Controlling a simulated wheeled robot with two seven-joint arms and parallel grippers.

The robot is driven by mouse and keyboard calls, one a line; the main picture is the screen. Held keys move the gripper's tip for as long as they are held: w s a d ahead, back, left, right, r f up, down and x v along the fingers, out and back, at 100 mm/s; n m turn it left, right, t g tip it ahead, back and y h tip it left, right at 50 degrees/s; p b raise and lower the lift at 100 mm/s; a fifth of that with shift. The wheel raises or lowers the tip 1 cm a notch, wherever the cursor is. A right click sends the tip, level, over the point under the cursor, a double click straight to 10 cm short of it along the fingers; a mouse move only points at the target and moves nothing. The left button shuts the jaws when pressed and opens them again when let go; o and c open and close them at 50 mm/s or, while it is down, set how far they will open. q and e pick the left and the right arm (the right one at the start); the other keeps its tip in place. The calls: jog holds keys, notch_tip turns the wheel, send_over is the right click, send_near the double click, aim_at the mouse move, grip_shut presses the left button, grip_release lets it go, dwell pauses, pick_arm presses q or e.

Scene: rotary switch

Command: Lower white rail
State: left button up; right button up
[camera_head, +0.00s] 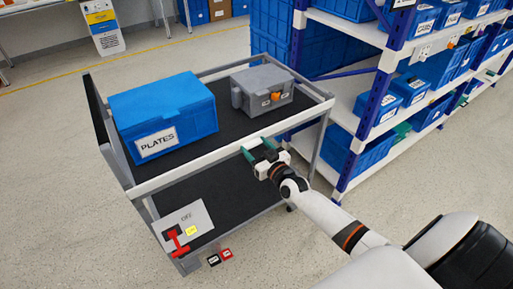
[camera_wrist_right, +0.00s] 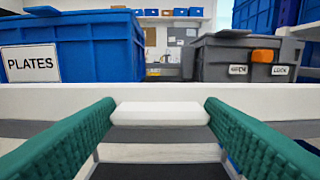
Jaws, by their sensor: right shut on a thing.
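The white rail (camera_head: 200,162) runs along the near upper edge of a grey cart, in front of its top shelf. In the right wrist view the rail (camera_wrist_right: 60,98) crosses the whole picture, with a white block-like grip (camera_wrist_right: 160,114) at its middle. My right gripper (camera_head: 259,149) is at the rail, right of its middle in the head view. Its green fingers (camera_wrist_right: 161,108) are shut on the white grip, one at each end of it. My left gripper is not in view.
A blue PLATES box (camera_head: 165,108) and a grey latched case (camera_head: 262,89) stand on the cart's top shelf (camera_head: 222,122). A panel with a red lever (camera_head: 177,243) is at the cart's lower near corner. Shelving with blue bins (camera_head: 362,150) stands close on the right.

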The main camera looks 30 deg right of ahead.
notch_tip(320, 180, down, 6)
jog(key=b, duration=0.4)
jog(key=shift+r, duration=0.15)
jog(key=o, duration=1.4)
jog(key=s, duration=1.2)
jog(key=shift+d, duration=0.2)
